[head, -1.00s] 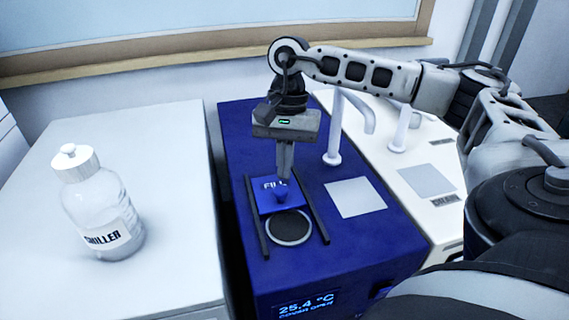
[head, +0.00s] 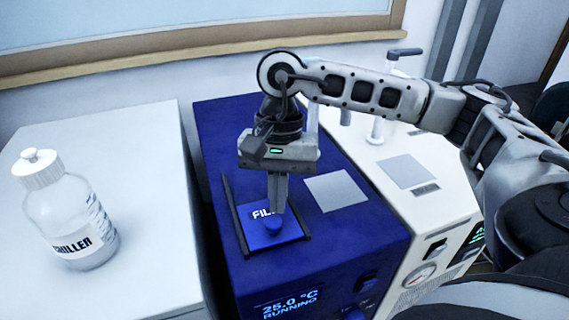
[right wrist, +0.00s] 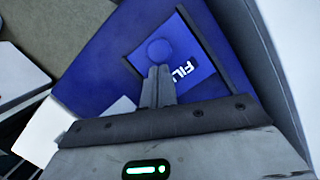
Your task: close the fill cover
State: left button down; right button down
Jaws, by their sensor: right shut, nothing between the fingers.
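The blue fill cover (head: 262,236), marked FILL with a round blue knob (head: 273,224), lies between two dark rails at the front of the blue chiller's top (head: 345,243). No round opening shows beside it. The display (head: 290,303) reads 25.0 °C and RUNNING. My right gripper (head: 277,209) is shut and empty, its fingertips at the far side of the knob. In the right wrist view the cover (right wrist: 188,72) and knob (right wrist: 158,50) show just beyond the shut fingertips (right wrist: 158,70). My left gripper is not in view.
A bottle labelled CHILLER (head: 68,215) stands on the white bench (head: 150,250) at left. A white unit (head: 440,200) with a gauge and a tap stands at right. A pale square plate (head: 336,190) lies on the blue top.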

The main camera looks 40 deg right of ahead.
jog(key=shift+s+a, duration=0.1)
jog(key=shift+a, duration=0.1)
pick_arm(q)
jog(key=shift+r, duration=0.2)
